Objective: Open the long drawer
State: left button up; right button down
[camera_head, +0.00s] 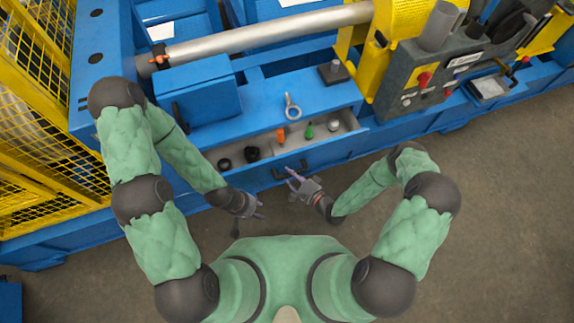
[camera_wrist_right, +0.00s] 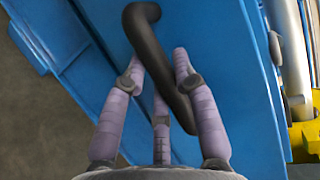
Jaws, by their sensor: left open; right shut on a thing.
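The long blue drawer (camera_head: 335,151) is pulled out of the blue bench, and its grey inside shows in the head view. Its dark bar handle (camera_head: 279,174) is on the front face. My right gripper (camera_head: 291,176) is at the handle, shut on it. In the right wrist view the black handle (camera_wrist_right: 150,55) runs between the purple fingers (camera_wrist_right: 160,85) against the blue drawer front (camera_wrist_right: 215,45). My left gripper (camera_head: 259,210) is open and empty, in front of the drawer and lower left of the handle.
The drawer holds black rings (camera_head: 224,164), an orange item (camera_head: 281,135), a green item (camera_head: 309,131) and a grey round part (camera_head: 333,125). A ring-ended metal part (camera_head: 293,108) lies on the bench top. Yellow fencing (camera_head: 40,120) stands left. The floor (camera_head: 500,200) at right is clear.

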jog(key=shift+s+d, duration=0.3)
jog(key=shift+s, duration=0.55)
jog(key=c, duration=0.9)
grip_release()
jog(key=shift+c, duration=0.2)
jog(key=v, duration=1.2)
